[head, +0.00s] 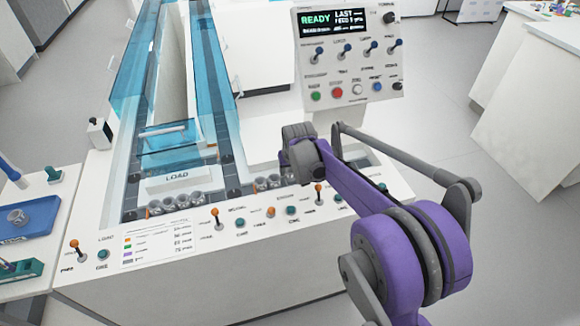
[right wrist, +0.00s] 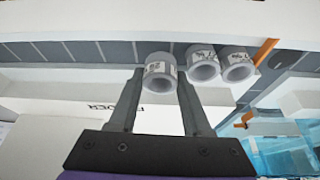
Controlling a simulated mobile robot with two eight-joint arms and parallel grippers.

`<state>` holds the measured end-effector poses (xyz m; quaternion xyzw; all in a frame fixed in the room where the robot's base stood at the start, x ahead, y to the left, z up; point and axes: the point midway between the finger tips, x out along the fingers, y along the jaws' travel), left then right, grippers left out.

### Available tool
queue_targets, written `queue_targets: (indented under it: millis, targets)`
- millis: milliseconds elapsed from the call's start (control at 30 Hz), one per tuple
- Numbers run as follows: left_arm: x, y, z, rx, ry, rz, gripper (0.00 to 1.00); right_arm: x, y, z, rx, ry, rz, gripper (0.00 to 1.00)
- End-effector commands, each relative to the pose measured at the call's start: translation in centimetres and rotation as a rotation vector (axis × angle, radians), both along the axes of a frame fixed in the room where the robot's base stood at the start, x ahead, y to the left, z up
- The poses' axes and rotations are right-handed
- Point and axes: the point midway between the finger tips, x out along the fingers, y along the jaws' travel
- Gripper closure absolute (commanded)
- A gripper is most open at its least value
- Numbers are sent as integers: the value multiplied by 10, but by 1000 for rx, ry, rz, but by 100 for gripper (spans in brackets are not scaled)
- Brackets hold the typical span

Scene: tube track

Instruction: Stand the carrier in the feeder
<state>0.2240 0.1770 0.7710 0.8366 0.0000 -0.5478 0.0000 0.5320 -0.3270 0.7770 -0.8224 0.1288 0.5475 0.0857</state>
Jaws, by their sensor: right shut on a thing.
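My right gripper (right wrist: 160,77) is shut on a grey ring-shaped carrier (right wrist: 158,84) with a white printed label, one finger on each side of it. Two similar carriers, a middle one (right wrist: 203,68) and an end one (right wrist: 238,68), stand beside it along the dark tiled track. A white panel with partly hidden, upside-down lettering that seems to read FEEDER (right wrist: 95,108) lies behind the fingers. In the head view my right wrist (head: 303,155) is over the track, and its fingertips are hidden. My left gripper is not in view.
Several carriers (head: 160,206) stand in a row by the LOAD block (head: 178,178). Blue clear covers (head: 135,70) rise along the track. A control panel (head: 350,55) reads READY. Small levers (head: 218,218) line the front edge. A blue tray (head: 35,227) is at left.

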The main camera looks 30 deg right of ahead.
Motion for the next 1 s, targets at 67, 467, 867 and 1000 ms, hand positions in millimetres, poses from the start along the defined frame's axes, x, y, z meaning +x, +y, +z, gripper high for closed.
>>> queue_targets:
  millis: [67,467,867,1000]
  targets:
    - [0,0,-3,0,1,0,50,0,0,-5,0,0,0,83]
    - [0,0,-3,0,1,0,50,0,0,-6,0,0,0,83]
    - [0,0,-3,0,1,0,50,-1,0,-8,0,0,0,83]
    - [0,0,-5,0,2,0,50,-1,0,-10,0,0,0,83]
